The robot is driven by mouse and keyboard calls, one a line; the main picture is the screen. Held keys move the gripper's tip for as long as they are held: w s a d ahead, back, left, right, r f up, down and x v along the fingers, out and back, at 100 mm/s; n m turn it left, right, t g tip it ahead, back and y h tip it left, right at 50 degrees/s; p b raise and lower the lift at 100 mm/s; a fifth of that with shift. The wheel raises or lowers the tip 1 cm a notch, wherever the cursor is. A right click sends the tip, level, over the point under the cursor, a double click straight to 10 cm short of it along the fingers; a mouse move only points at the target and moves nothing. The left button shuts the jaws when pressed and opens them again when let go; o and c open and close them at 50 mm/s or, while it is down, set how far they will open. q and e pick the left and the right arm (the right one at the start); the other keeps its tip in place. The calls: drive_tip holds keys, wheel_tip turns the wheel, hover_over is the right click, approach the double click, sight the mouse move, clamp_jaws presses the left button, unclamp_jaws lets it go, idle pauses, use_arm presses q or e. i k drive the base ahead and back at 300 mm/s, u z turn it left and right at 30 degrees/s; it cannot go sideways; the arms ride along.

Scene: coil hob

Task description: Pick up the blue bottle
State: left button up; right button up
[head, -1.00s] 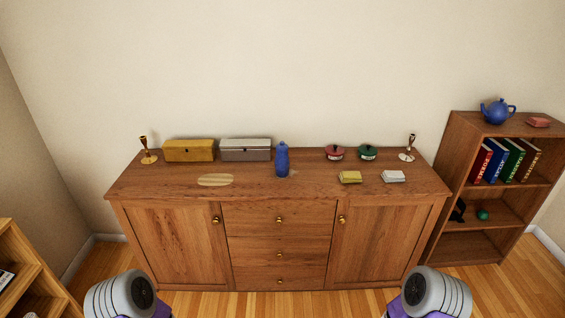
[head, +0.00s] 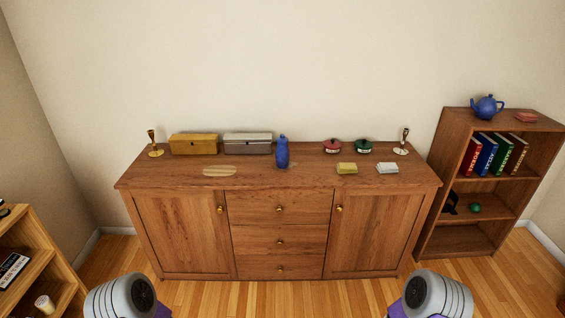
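The blue bottle (head: 282,153) stands upright on top of the wooden sideboard (head: 250,178), near the middle and a little right of the silver box. Two parts of my own arms show at the bottom edge of the head view, left and right. They are well short of the sideboard and far from the bottle. My grippers are not in view, so nothing shows of what they hold.
On the sideboard are a yellow box (head: 195,144), a silver box (head: 247,143), a red pot (head: 333,146), a green pot (head: 364,146), a yellow block (head: 347,168), a white block (head: 387,168) and two candlesticks. Bookcases stand at right (head: 470,216) and lower left. Floor before the sideboard is clear.

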sight(281, 154)
drive_tip(key=u, duration=1.45)
drive_tip(key=i, duration=1.2)
drive_tip(key=z, duration=0.5)
drive_tip(key=i, duration=0.95)
drive_tip(key=z, duration=0.9)
